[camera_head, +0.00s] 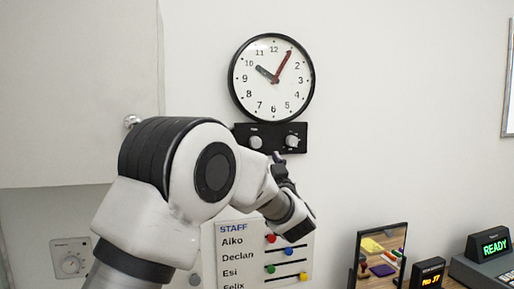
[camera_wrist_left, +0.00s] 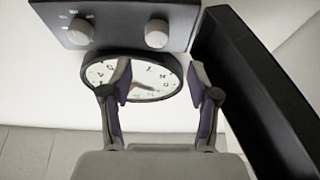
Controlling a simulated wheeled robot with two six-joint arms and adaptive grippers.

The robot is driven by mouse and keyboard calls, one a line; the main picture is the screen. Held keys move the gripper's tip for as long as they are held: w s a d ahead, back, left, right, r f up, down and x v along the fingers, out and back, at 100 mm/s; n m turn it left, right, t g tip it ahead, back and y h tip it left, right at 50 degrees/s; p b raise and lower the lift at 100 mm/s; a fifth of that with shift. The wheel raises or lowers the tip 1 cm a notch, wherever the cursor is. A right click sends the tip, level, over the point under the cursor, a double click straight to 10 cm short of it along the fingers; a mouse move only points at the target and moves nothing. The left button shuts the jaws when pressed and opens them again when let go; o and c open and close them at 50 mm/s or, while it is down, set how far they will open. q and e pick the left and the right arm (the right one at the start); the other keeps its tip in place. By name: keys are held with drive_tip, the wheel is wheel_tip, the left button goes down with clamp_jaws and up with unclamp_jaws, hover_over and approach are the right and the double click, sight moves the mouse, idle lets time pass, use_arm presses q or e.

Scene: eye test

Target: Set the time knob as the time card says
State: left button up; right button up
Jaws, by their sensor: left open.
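A black panel (camera_head: 271,130) with two pale knobs sits on the wall under a round clock (camera_head: 285,95). The left knob (camera_head: 256,142) and right knob (camera_head: 292,141) show in the head view. I cannot read their labels. The clock's hands point near 10 and 1, the longer one red. My left gripper (camera_head: 279,164) is just below the panel, open and empty. In the left wrist view its fingers (camera_wrist_left: 162,78) are spread, with one knob (camera_wrist_left: 157,33) ahead between them, apparently apart. The other knob (camera_wrist_left: 80,30) has marks around it. I see no time card. My right gripper is out of view.
A wall dial (camera_head: 70,258) is at left. A mirror (camera_head: 381,258), a "No 77" display (camera_head: 428,274) and a READY display (camera_head: 494,246) stand at lower right.

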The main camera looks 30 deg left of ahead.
sight(256, 145)
use_arm(q)
drive_tip(key=p+x, duration=0.1)
drive_tip(key=x, duration=0.1)
drive_tip(key=p+x, duration=0.1)
drive_tip(key=x, duration=0.2)
drive_tip(key=p+x, duration=0.2)
drive_tip(key=shift+w+a+f, duration=0.2)
drive_tip(key=shift+w+f, duration=0.05)
drive_tip(key=shift+w, duration=0.2)
drive_tip(key=shift+a, duration=0.2)
drive_tip(key=shift+d, duration=0.1)
drive_tip(key=shift+w+d, duration=0.1)
drive_tip(key=shift+c, duration=1.4)
drive_tip(key=c, duration=0.9)
